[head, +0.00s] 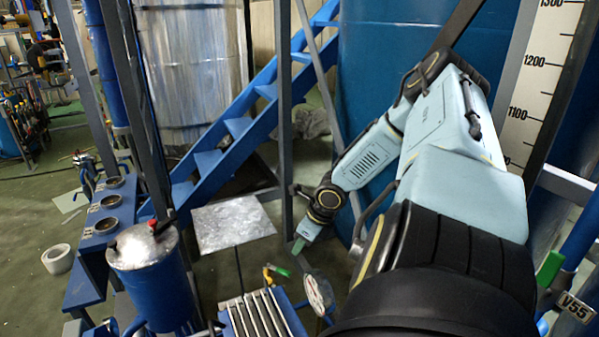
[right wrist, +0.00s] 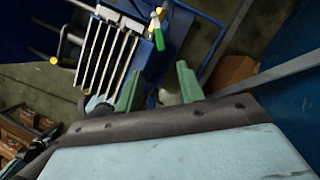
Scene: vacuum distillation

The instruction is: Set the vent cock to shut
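A small cock (head: 273,273) with a green lever and a yellow part sits beside the ribbed rack in the head view, just below and left of my right gripper. It also shows in the right wrist view (right wrist: 158,35), ahead of the fingers, its green lever pointing towards them. No label on it is readable. My right gripper (head: 298,246) reaches down from the right, apart from the cock. In the right wrist view its two green fingers (right wrist: 158,80) stand apart with no object held between them. My left gripper is not in view.
The ribbed rack (head: 262,317) and a round gauge (head: 319,292) are close to the cock. A blue canister (head: 156,285) with a metal lid stands left. Another green handle (head: 549,268) is by a V55 tag (head: 575,307). A grey post (head: 284,120) rises behind my gripper.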

